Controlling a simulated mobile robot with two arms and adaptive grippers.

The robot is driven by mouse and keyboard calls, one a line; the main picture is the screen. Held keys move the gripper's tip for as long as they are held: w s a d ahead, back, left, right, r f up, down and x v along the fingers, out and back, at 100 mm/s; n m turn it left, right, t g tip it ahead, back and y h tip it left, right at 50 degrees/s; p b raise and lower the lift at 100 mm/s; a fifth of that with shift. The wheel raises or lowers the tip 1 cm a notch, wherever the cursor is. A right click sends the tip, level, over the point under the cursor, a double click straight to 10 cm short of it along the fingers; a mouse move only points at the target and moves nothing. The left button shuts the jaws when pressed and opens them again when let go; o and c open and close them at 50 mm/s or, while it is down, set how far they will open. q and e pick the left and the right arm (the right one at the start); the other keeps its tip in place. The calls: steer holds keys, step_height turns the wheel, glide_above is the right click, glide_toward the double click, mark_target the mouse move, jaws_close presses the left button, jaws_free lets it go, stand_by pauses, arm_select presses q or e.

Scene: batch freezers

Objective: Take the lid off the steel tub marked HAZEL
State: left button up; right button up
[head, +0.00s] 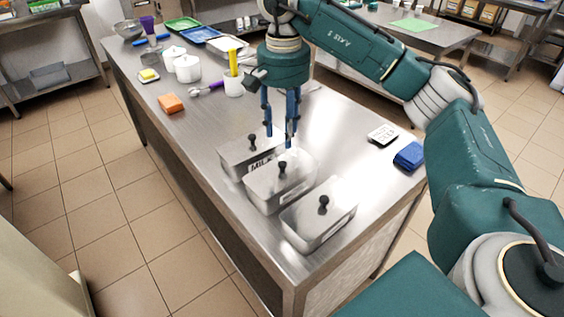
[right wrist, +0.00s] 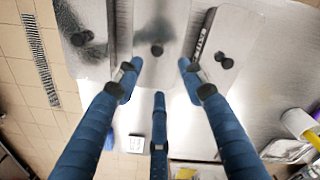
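Three lidded steel tubs with black knobs stand in a row on the steel table. The back tub (head: 237,158) has a label that seems to read MILK. The middle tub (head: 262,194) and front tub (head: 315,225) have labels too small to read, so I cannot tell which is HAZEL. My right gripper (head: 280,138) points down above the middle and back tubs, open and empty. In the right wrist view its three spread fingers (right wrist: 158,82) are around the space just below the middle lid's knob (right wrist: 157,50), not touching it. My left gripper is out of view.
A blue cloth (head: 409,155) and a small white device (head: 382,134) lie right of the tubs. An orange block (head: 171,103), white canisters (head: 187,68) and a white cup (head: 234,87) stand farther back. The steel table (head: 205,135) is bare left of the tubs.

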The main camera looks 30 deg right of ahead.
mark_target(282, 163)
steer(key=f, duration=0.3)
steer(key=shift+s+a+f, duration=0.2)
steer(key=shift+s+a, duration=0.1)
steer(key=shift+s, duration=0.05)
steer(key=shift+f+p, duration=0.35)
steer(key=shift+f, duration=0.35)
steer(key=f+p, duration=0.2)
steer(key=f, duration=0.1)
steer(key=shift+s+a+f, duration=0.1)
steer(key=shift+a+f, duration=0.1)
steer(key=shift+f, duration=0.55)
steer(key=shift+c, duration=0.2)
steer(key=c, duration=0.8)
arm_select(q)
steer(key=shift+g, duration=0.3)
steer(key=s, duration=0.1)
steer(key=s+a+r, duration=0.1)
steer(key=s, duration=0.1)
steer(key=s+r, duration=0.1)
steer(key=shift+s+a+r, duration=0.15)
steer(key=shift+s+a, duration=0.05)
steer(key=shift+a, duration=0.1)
arm_select(e)
jaws_close()
